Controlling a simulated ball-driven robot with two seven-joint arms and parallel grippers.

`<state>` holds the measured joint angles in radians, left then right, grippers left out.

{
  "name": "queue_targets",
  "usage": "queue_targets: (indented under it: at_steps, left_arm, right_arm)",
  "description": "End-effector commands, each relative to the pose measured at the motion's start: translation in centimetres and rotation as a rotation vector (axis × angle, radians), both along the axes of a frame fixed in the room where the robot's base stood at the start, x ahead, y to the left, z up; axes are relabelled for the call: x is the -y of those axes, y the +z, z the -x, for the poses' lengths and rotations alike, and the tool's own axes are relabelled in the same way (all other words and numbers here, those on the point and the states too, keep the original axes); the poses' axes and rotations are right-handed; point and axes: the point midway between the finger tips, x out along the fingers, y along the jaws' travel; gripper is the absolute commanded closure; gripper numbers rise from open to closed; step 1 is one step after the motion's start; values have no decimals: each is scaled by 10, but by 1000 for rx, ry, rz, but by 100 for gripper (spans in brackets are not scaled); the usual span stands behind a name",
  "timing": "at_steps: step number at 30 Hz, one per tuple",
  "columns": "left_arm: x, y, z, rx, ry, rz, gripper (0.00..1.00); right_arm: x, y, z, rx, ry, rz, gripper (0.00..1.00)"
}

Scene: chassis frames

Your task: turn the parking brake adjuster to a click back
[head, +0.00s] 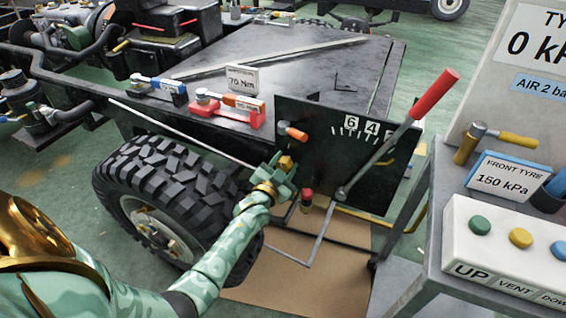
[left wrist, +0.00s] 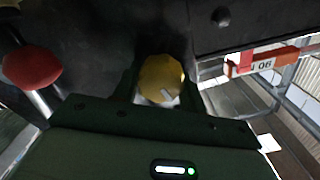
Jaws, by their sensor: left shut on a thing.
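The parking brake adjuster looks to be the yellow knob (head: 286,163) low on the left side of the black panel (head: 320,160). My left gripper (head: 281,170) is at the panel and shut on this knob. In the left wrist view the yellow knob (left wrist: 162,79) sits between the two dark fingers of the left gripper (left wrist: 163,88), with a pale mark on its lower side. A lever with a red grip (head: 435,94) rises at the panel's right, in front of a scale with the numbers 6 and 4. My right gripper is not in view.
An orange-handled part (head: 292,131) sticks out just above the knob, and a red-topped part (head: 307,196) stands below. A large tyre (head: 165,190) is left of my arm. A grey cart with a button box (head: 510,235) stands at right.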

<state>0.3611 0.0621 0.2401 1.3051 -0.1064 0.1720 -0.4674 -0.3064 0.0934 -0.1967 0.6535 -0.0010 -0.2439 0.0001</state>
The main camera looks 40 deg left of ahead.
Motion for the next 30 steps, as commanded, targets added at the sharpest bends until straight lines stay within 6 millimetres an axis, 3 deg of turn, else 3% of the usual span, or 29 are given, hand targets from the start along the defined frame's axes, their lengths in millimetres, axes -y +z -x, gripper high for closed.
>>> queue_targets:
  at_steps: [8,18,30]
  left_arm:
    - [-1,3,1,59,0,254,81]
    - [-2,1,1,127,0,539,81]
    - [-3,-1,1,171,1,729,81]
  right_arm:
    - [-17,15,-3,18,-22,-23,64]
    - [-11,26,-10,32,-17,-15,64]
    - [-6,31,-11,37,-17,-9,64]
